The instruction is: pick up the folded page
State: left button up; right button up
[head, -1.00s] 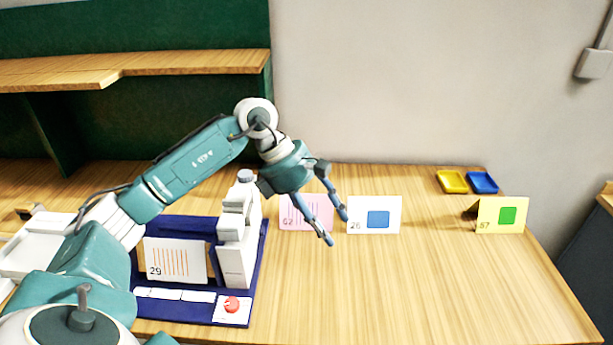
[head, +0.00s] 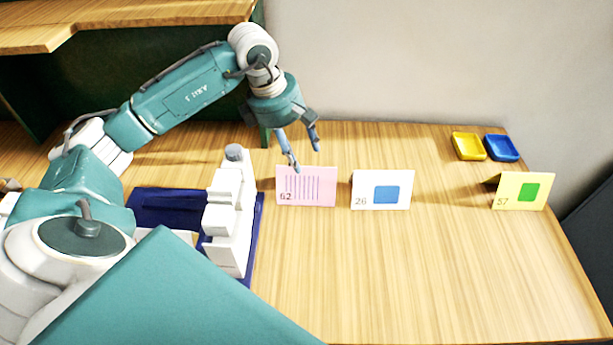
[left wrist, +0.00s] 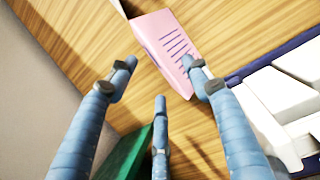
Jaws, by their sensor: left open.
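A pink folded page (head: 306,188) with stripes and the number 62 stands like a tent on the wooden table. It also shows in the left wrist view (left wrist: 168,45), near the fingertips. A white folded page (head: 367,192) with a blue square stands to its right, and a yellow one (head: 515,192) with a green square stands farther right. My left gripper (head: 303,158) is open and empty, its fingers pointing down over the pink page's top edge. In the left wrist view the spread fingers (left wrist: 160,74) hold nothing. My right gripper is out of view.
A white machine (head: 232,215) stands on a navy base (head: 165,207), left of the pink page. Yellow (head: 467,147) and blue (head: 501,149) trays lie at the back right. The wooden table (head: 400,275) is clear in front of the pages.

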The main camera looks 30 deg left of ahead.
aim_at(305, 167)
pick_arm(q)
jog(key=p+x, duration=0.2)
jog(key=x, duration=0.1)
jog(key=shift+w+d+f, duration=0.1)
jog(key=shift+d+f, duration=0.1)
jog(key=shift+f, duration=0.1)
jog(key=shift+w+d+f, duration=0.1)
jog(key=shift+f, duration=0.5)
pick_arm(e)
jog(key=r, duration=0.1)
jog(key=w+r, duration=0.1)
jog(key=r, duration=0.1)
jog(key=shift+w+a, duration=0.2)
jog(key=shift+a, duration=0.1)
pick_arm(q)
jog(key=c, duration=0.9)
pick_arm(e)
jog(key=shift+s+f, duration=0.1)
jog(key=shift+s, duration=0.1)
